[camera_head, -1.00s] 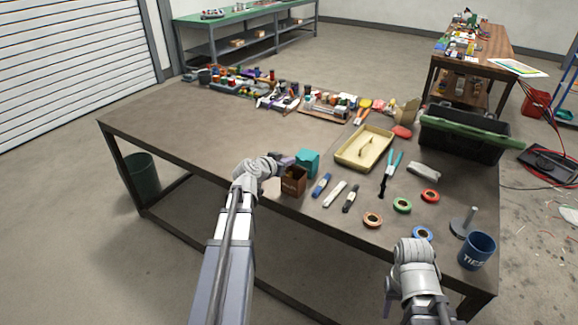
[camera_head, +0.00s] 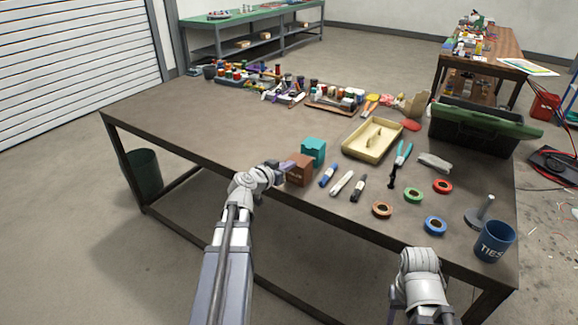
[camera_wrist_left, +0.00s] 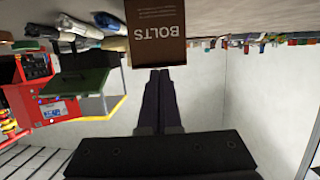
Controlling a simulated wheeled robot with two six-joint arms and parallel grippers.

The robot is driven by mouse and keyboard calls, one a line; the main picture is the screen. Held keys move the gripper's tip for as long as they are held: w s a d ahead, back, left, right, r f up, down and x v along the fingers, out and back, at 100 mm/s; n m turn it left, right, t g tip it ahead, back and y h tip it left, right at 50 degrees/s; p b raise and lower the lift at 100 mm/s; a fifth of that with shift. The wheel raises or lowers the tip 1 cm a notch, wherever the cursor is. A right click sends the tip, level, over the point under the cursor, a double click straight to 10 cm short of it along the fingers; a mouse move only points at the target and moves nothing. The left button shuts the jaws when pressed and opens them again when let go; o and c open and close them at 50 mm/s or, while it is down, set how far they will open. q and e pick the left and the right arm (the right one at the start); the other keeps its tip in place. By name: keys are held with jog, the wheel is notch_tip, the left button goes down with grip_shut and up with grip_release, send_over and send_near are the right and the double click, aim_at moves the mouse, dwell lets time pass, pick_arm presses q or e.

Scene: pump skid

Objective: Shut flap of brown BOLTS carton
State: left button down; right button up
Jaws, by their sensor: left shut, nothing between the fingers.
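The brown BOLTS carton (camera_head: 299,170) stands near the table's front edge, left of the blue marker. Its top looks covered in brown, with no dark opening showing. In the left wrist view, its lettered face (camera_wrist_left: 158,30) fills the top middle. My left gripper (camera_head: 288,165) is at the carton's upper left side. Its fingers are together and empty, with tips (camera_wrist_left: 162,72) at or very near the carton's edge; I cannot tell whether they touch. My right gripper (camera_head: 394,306) is low in front of the table, its fingers mostly hidden.
A teal carton (camera_head: 314,150) stands close behind the brown one. Markers, tape rolls and a cream tray (camera_head: 372,140) lie to the right. A blue TIES cup (camera_head: 494,241) stands at the right front corner. The table's left part (camera_head: 190,130) is clear.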

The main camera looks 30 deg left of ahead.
pick_arm(q)
jog(key=shift+s+d+f+b, duration=0.1)
jog(key=shift+s+f+b, duration=0.1)
jog(key=shift+f+b, duration=0.25)
pick_arm(e)
jog(key=shift+s+f, duration=0.1)
jog(key=shift+f, duration=0.3)
